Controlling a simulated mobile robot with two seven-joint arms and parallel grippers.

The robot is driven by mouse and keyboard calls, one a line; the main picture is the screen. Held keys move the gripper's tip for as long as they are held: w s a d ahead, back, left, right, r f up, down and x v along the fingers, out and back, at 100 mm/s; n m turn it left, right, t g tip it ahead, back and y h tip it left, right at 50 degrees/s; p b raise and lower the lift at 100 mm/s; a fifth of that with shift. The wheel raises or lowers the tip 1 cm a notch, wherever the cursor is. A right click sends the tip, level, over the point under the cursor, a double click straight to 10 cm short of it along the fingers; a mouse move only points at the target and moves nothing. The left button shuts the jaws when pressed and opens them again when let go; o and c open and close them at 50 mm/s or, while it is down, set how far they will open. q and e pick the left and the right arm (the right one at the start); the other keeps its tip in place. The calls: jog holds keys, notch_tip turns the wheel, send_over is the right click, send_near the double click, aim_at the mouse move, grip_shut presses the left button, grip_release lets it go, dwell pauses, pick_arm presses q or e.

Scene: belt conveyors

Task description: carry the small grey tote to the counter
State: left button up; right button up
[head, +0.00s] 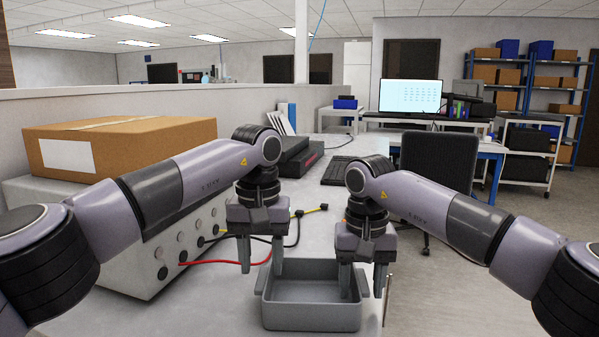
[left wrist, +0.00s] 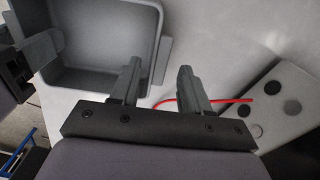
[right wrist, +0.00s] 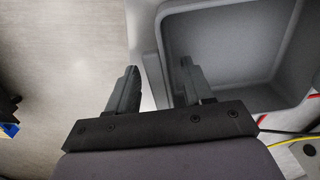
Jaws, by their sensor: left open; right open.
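The small grey tote (head: 311,318) is an open, empty bin with a lip handle on each side, standing on the light worktop. My left gripper (head: 261,270) is open at the tote's left end; in the left wrist view the handle lip (left wrist: 161,62) lies between the lines of its fingers. My right gripper (head: 362,290) is open at the right end, one finger over the tote's inside and one outside. The right wrist view shows the tote's wall (right wrist: 154,72) between those fingers. I cannot tell whether any finger touches the tote. The counter cannot be identified for certain.
A cardboard box (head: 120,145) sits on a grey unit (head: 170,262) at left, with red, black and yellow cables beside it. A dark chair (head: 440,165) and a desk with a monitor (head: 410,97) stand beyond.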

pick_arm(q)
notch_tip(320, 180, up, 5)
pick_arm(e)
jog(key=shift+r, duration=0.1)
notch_tip(320, 180, up, 12)
dwell(0.5)
dwell(0.4)
